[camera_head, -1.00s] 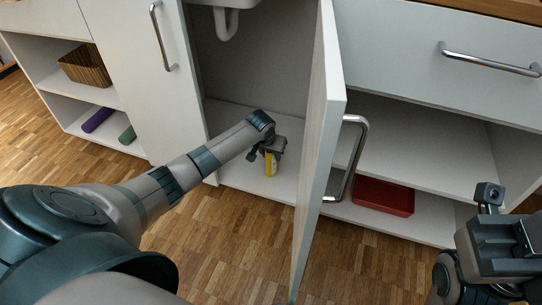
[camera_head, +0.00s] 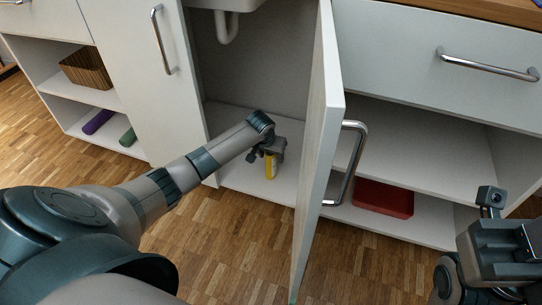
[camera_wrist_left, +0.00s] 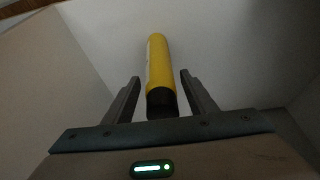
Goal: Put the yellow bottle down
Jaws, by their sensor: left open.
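The yellow bottle (camera_head: 270,167) stands upright on the floor of the open cabinet under the sink. My left gripper (camera_head: 266,152) is inside the cabinet at the bottle's upper part. In the left wrist view the yellow bottle (camera_wrist_left: 160,65), with a dark end towards me, lies between the two fingers of the left gripper (camera_wrist_left: 158,88). The fingers are spread, with a gap on each side of the bottle. My right gripper is at the right edge of the head view; its fingertips do not show clearly.
The open cabinet door (camera_head: 318,150) with its metal handle (camera_head: 347,165) stands just right of my left arm. A red tray (camera_head: 384,198) lies on the lower shelf to the right. A wicker basket (camera_head: 86,68) and purple and green rolls are on the left shelves.

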